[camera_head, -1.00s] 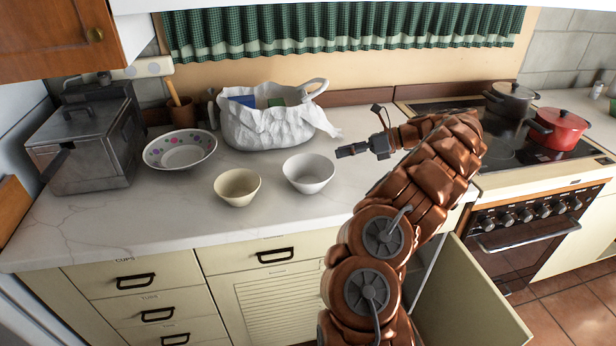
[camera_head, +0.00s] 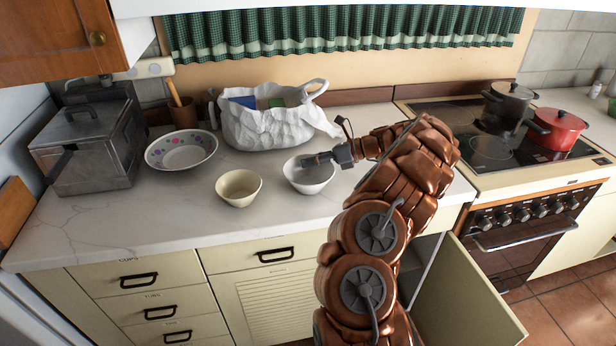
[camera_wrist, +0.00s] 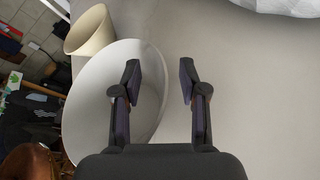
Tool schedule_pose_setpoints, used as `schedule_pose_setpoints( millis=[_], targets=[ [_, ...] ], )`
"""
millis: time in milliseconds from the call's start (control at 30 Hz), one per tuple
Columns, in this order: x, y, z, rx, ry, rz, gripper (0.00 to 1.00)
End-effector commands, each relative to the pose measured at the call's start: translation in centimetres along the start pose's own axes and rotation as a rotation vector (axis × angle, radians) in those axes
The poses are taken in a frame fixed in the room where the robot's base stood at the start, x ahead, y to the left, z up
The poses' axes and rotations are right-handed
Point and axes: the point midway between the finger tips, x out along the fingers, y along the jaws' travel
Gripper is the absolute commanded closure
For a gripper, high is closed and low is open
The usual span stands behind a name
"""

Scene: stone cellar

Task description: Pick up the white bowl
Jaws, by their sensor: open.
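The white bowl (camera_head: 309,184) stands upright on the worktop, just right of a cream bowl (camera_head: 239,188). In the wrist view the white bowl (camera_wrist: 90,112) fills the left part, with the cream bowl (camera_wrist: 91,30) beyond its upper edge. My gripper (camera_head: 308,162) reaches in from the right, over the white bowl's rim in the head view. In the wrist view my gripper (camera_wrist: 160,80) is open and empty. Its left finger overlaps the bowl's right side, and its right finger is over bare worktop. I cannot tell whether a finger touches the bowl.
A white bag (camera_head: 262,126) stands behind the bowls. A flower-patterned bowl (camera_head: 181,163) and a metal box (camera_head: 85,150) are to the left. A stove with a black pot (camera_head: 508,103) and a red pot (camera_head: 560,132) is at right. The front-left worktop (camera_head: 110,230) is clear.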

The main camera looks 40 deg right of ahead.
Motion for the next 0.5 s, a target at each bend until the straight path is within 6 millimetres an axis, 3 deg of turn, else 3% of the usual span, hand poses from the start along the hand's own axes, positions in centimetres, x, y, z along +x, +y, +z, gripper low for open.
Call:
schedule_pose_setpoints(
  millis=[133,500],
  targets=[
    [-0.03,-0.02,-0.01,-0.001,0.0,0.0,0.58],
    [-0.05,-0.02,-0.01,-0.001,0.0,0.0,0.97]
  ],
)
